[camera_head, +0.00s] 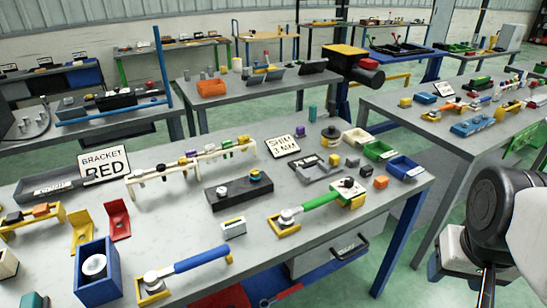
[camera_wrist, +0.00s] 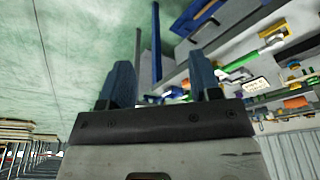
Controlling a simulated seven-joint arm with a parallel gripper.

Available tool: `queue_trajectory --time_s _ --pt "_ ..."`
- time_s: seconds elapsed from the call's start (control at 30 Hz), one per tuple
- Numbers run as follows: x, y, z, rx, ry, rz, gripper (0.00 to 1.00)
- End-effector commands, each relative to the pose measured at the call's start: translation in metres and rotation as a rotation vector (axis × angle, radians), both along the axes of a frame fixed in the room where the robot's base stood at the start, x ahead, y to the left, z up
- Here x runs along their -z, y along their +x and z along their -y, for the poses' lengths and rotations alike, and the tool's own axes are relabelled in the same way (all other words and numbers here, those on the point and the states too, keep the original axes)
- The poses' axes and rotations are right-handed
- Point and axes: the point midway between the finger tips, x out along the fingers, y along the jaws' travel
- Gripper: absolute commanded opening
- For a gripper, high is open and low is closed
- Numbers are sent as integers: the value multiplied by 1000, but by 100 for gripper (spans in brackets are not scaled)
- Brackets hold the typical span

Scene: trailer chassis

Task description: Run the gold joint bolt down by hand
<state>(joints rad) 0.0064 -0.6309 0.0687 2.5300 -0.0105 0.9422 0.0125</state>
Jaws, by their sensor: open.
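No part can be told for certain as the gold joint bolt at this size. A dark block (camera_head: 239,192) on the near bench carries a small round piece with yellow and blue on it (camera_head: 255,177). Behind it, a cream rack (camera_head: 197,166) holds several small parts with purple, yellow and green tops. My gripper (camera_wrist: 161,88) shows in the wrist view with its two blue fingers apart and nothing between them. It is away from the bench parts, with green floor behind the left finger. The head view shows my arm at the right, but not the fingertips.
Wrenches with a blue handle (camera_head: 203,260) and a green handle (camera_head: 322,199) lie on holders near the bench front. A blue box (camera_head: 97,277), a "BRACKET RED" sign (camera_head: 104,163), a "SHIM 3 MM" sign (camera_head: 282,145) and coloured bins (camera_head: 408,168) crowd the bench. Another bench (camera_head: 440,130) stands right.

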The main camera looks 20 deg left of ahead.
Motion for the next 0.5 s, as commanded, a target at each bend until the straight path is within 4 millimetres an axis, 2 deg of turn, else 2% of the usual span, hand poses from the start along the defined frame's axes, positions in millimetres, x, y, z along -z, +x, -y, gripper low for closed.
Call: queue_trajectory --time_s 0.27,0.5 --pt "-8 24 -10 -108 -17 -13 57" --pt "-21 70 -31 -314 -50 -34 57"
